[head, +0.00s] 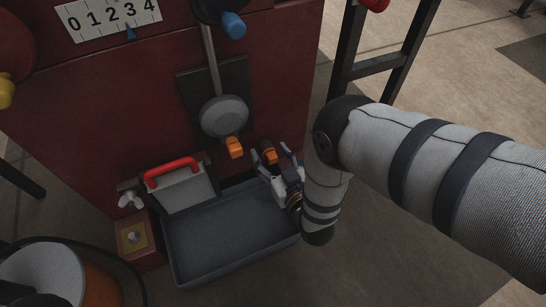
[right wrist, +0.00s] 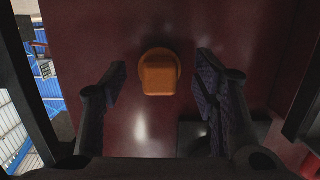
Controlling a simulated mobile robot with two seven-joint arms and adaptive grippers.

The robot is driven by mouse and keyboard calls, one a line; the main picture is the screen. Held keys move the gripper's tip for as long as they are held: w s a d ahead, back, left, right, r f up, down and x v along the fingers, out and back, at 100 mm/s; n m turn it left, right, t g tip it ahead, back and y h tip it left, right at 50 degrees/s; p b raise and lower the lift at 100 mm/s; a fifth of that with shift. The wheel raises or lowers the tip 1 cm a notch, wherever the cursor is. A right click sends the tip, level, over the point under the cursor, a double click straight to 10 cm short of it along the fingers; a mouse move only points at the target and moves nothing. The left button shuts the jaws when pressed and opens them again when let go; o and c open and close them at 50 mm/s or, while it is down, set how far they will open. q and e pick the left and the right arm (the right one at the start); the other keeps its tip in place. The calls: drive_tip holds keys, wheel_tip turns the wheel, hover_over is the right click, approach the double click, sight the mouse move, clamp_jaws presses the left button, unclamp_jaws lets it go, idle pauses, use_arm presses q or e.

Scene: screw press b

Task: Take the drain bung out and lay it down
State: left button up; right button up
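The drain bung looks to be the orange block-shaped plug (head: 269,152) low on the dark red front of the press, above the grey tray. In the right wrist view, the orange plug (right wrist: 159,76) has a round flange and sits against the red panel. In the right wrist view, one finger pad shows on each side of the plug, with a clear gap on both sides (right wrist: 160,82). My left gripper is not in view.
A grey tray (head: 185,279) stands on the floor below. A box with a red handle (head: 171,165) stands behind the tray's left side. A black frame (head: 374,66) stands to the right.

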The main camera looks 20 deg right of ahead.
drive_tip(key=c, duration=1)
drive_tip(key=o, duration=1.2)
drive_tip(key=shift+s, duration=0.1)
